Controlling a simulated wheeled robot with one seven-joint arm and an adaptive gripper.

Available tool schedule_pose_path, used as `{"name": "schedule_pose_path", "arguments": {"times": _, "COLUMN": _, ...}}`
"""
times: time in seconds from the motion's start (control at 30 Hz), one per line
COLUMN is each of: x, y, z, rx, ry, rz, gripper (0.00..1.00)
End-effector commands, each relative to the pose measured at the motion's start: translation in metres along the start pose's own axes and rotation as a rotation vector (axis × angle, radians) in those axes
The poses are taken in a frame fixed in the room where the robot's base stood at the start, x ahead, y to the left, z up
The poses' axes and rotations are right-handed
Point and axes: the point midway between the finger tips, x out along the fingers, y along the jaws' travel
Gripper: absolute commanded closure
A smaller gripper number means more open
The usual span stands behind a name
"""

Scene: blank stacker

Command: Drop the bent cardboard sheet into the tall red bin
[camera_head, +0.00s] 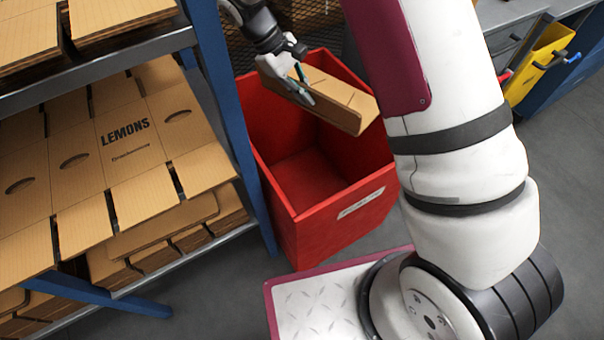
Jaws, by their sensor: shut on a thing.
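The bent cardboard sheet (342,104) is brown and folded, and it hangs tilted over the opening of the tall red bin. My gripper (302,88) is shut on the sheet near its left end. The tall red bin (335,222) stands on the floor, open at the top, with a pale label on its front side. The part of its inside that I see looks empty; the sheet and my arm hide its back and right parts.
A blue-framed shelf rack (235,110) stands close to the bin's left side. It holds flat cardboard blanks (130,145), some printed LEMONS. A grey workbench (510,25) with a yellow holder (540,62) stands at the upper right. Grey floor (570,200) is clear at the right.

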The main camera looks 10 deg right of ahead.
Motion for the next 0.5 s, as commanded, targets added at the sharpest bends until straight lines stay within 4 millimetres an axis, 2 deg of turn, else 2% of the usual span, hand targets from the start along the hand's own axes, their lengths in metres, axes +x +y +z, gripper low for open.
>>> {"name": "schedule_pose_path", "arguments": {"times": 0.5, "x": 0.045, "y": -0.013, "z": -0.024, "rx": 0.000, "ry": -0.002, "rz": -0.001, "gripper": 1.00}}
